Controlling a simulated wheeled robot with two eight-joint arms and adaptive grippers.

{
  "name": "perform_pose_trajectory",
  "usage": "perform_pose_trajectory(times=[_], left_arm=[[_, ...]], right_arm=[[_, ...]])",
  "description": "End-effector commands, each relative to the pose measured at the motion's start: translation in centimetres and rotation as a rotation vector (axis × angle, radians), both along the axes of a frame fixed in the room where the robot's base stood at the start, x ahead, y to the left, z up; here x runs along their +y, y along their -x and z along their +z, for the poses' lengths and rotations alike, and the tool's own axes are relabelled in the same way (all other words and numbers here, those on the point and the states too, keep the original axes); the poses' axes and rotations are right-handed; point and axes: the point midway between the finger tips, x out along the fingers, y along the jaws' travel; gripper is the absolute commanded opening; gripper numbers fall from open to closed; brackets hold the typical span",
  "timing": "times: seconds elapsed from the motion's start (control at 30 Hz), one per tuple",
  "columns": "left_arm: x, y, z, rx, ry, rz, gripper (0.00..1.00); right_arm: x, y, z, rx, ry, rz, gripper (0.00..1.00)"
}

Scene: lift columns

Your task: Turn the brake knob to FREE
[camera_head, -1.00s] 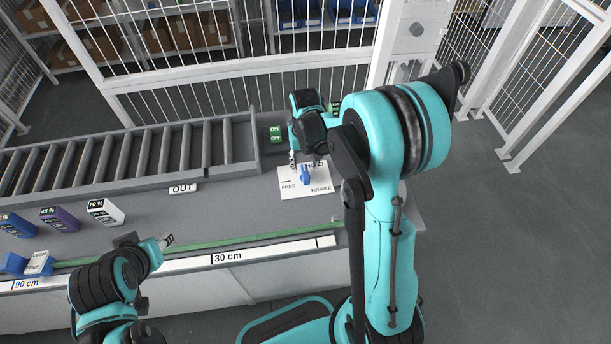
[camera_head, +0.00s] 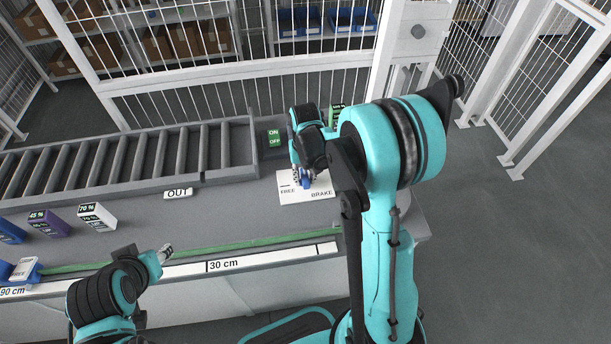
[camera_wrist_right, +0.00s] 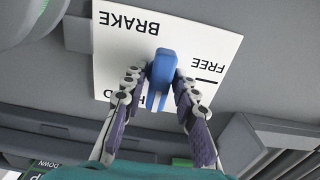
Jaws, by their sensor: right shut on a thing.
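The brake knob (camera_wrist_right: 160,75) is a blue bar on a white plate (camera_wrist_right: 215,45) lettered BRAKE, FREE and a partly hidden HOLD. In the right wrist view the bar stands roughly upright between the BRAKE and FREE words, with one end towards HOLD. My right gripper (camera_wrist_right: 160,82) has its fingers on either side of the knob and is shut on it. In the head view the knob (camera_head: 307,183) is mostly hidden by the right gripper (camera_head: 303,178). My left gripper (camera_head: 165,254) is over the table's front edge, away from the plate; its jaws are too small to read.
A roller conveyor (camera_head: 140,160) runs along the back left. Labelled blocks, such as a white one (camera_head: 97,217), stand at the left. A green strip (camera_head: 210,247) runs along the front. A wire fence stands behind.

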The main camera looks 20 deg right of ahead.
Motion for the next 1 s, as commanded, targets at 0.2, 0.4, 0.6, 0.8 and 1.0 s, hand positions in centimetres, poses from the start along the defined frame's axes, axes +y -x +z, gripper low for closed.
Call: perform_pose_trajectory(times=[0.2,0.4,0.6,0.8,1.0], left_arm=[[0.0,0.0,-0.03,0.0,0.0,0.0,0.4],[0.0,0.0,-0.32,0.0,0.0,0.0,0.4],[0.0,0.01,-0.87,0.0,0.0,0.0,0.4],[0.0,0.01,-0.95,0.0,0.0,0.0,0.4],[0.0,0.0,-0.92,0.0,0.0,0.0,0.4]], right_arm=[[0.01,0.02,-0.03,0.0,0.0,0.0,0.12],[0.01,0.03,-0.13,0.0,0.0,0.11,0.12],[0.01,0.03,-0.15,0.0,0.0,0.434,0.12],[0.02,0.04,-0.06,0.001,0.0,0.562,0.12],[0.02,0.05,-0.05,0.001,0.0,0.563,0.12]])
